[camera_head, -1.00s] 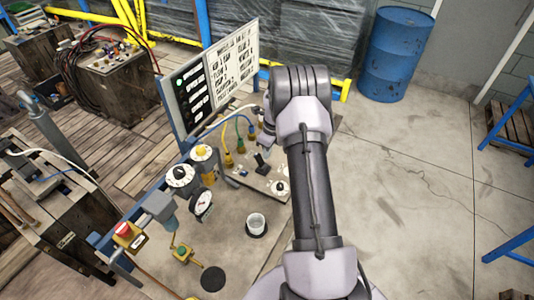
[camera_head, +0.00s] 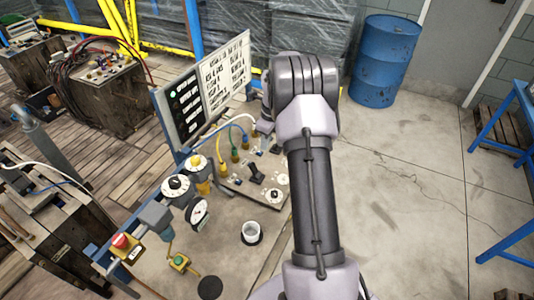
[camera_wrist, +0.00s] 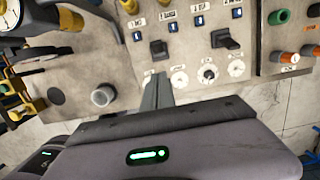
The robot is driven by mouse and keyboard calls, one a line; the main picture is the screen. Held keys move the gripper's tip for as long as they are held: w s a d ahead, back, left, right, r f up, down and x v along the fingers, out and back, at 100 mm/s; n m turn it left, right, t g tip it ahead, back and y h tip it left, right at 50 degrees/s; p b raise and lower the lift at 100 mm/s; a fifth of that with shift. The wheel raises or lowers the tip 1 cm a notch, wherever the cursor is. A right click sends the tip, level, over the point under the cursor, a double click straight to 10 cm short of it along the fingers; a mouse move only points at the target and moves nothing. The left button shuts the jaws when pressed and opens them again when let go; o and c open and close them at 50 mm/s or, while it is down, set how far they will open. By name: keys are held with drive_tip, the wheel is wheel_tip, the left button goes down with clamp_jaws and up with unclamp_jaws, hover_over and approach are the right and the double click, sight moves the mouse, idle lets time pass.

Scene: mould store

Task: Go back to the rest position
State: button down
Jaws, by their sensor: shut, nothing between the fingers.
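My gripper is shut and empty in the wrist view (camera_wrist: 157,92), its grey fingers side by side over the edge of the bench top, near a row of round dials (camera_wrist: 208,73). I cannot tell how high it is above them. In the head view my arm reaches out over the right side of the bench (camera_head: 215,240), and its elbow hides most of the wrist and the fingers. The control box (camera_head: 238,190) with a black lever (camera_head: 256,174) stands just left of the arm.
An upright sign board (camera_head: 222,70) stands behind. A blue barrel (camera_head: 385,60) and a blue frame (camera_head: 505,140) are at right; the floor between is clear.

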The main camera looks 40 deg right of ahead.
drive_tip(key=shift+r, duration=0.7)
drive_tip(key=a+r+n+t+b, duration=0.1)
drive_tip(key=a+r+n+b, duration=0.5)
drive_tip(key=a, duration=0.4)
drive_tip(key=s+a+r+n+t+b, duration=0.1)
drive_tip(key=s+a+r+n+b, duration=0.15)
drive_tip(key=s+a+n, duration=0.4)
drive_tip(key=s+a+r+n+t+b, duration=0.1)
drive_tip(key=s+a+n+b, duration=0.25)
drive_tip(key=a, duration=0.55)
drive_tip(key=s+a+f+n+b, duration=0.3)
drive_tip(key=s+a+n, duration=0.1)
drive_tip(key=s, duration=0.4)
drive_tip(key=s+a+f+n+t+y+b, duration=0.1)
drive_tip(key=s+a+f+n+b, duration=0.2)
drive_tip(key=s+a+n, duration=0.2)
drive_tip(key=s+n, duration=0.2)
drive_tip(key=s, duration=0.1)
drive_tip(key=shift+s+a, duration=0.3)
drive_tip(key=shift+s, duration=0.1)
